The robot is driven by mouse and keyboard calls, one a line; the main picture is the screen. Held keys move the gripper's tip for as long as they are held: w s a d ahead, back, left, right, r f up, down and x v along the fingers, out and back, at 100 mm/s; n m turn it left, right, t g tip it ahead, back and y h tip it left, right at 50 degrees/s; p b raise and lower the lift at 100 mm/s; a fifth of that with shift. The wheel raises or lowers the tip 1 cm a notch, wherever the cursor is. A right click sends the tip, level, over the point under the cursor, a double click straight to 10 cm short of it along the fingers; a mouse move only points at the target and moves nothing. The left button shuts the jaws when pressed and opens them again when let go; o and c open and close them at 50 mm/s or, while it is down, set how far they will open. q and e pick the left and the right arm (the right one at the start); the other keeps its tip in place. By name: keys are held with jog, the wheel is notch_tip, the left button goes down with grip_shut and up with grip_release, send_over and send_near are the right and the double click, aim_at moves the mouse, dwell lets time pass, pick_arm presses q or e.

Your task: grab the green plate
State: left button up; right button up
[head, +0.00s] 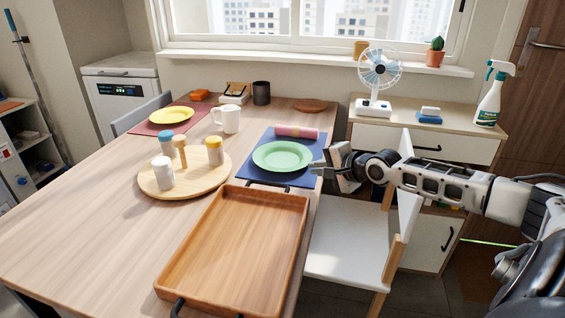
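The green plate (283,156) lies flat on a blue placemat (252,176) near the right edge of the wooden table. My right gripper (316,171) comes in from the right, its fingers pointing left over the table's right edge. The fingertips are just right of the plate's rim, with a small gap seeming to show between them and the plate. The fingers are small and seen nearly side-on, so their opening is unclear. My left gripper is out of view.
A rolled pink napkin (297,132) lies behind the plate. A wooden tray (235,250) is in front, and a round board (206,186) with shakers stands to the left. A white chair (345,240) is below my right arm. A mug (227,119) stands farther back.

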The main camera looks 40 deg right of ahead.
aim_at(293, 168)
jog(key=b+x, duration=0.1)
jog(key=x, duration=0.3)
jog(key=shift+a, duration=0.15)
jog(key=shift+w+f+b, duration=0.1)
jog(key=shift+w+b, duration=0.2)
jog(key=shift+w, duration=0.05)
grip_shut()
